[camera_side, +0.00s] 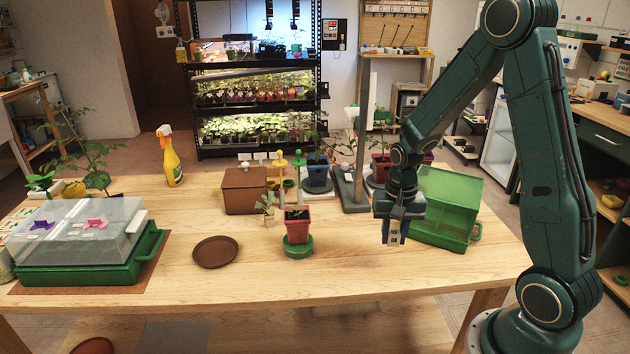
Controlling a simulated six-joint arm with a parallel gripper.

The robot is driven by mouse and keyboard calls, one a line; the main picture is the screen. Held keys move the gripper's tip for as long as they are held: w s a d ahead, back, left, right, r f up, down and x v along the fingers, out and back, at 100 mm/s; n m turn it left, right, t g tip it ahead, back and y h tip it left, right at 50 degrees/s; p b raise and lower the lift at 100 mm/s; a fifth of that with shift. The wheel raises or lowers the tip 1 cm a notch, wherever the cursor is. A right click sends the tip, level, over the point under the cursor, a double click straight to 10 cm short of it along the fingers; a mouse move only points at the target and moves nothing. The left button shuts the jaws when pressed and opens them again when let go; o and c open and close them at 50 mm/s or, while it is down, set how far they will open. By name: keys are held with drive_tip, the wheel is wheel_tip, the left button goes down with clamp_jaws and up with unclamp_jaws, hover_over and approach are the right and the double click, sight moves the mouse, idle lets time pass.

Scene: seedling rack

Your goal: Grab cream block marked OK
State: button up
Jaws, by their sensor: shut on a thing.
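A cream block (393,239) hangs below my gripper (392,236), held between its fingers. Dark marks show on the block's near face, but they are too small to read. My gripper is shut on the block, above the right part of the wooden table, in front of the green box. The fingers cover the block's sides, and the gripper body hides its top. I cannot tell how far its lower end is from the tabletop.
A green box (450,205) stands close behind my gripper at the right. A red pot (297,222) is left of it, with a brown saucer (215,252) further left. A lidded green tray (90,270) fills the left end. The table's front middle is clear.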

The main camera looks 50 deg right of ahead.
sight(393, 232)
wheel_tip(393, 232, up, 11)
idle(0.4)
drive_tip(key=shift+w, duration=0.15)
idle(0.5)
